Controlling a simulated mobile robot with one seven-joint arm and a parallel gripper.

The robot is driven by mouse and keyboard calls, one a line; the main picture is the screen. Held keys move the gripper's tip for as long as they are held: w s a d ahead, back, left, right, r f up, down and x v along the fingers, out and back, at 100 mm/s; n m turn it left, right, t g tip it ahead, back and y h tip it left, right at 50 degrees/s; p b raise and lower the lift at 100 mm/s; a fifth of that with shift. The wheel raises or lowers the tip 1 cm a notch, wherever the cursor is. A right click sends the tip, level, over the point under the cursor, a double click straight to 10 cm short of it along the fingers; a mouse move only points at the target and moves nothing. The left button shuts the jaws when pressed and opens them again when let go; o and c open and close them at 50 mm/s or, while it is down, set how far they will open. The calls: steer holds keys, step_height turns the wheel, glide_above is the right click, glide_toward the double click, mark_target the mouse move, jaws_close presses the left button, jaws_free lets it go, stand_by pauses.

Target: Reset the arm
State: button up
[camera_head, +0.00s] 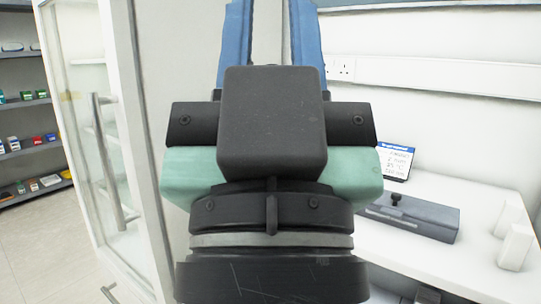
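My gripper (268,38) fills the middle of the head view, close to the camera. It points up, away from the camera. Two blue fingers run up past the top edge of the picture with a clear gap between them. The fingertips are out of the frame. Nothing shows between the visible parts of the fingers. The dark wrist and gripper body hide much of what lies behind them.
A white cabinet with a glass door (95,130) stands close on the left. Shelves (30,105) with small boxes are farther left. A white bench (480,215) on the right bears a grey case (415,218), a small sign (396,160) and white blocks (514,247).

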step_height(320, 180, up, 29)
steer(key=p, duration=2.6)
steer(key=shift+f, duration=0.15)
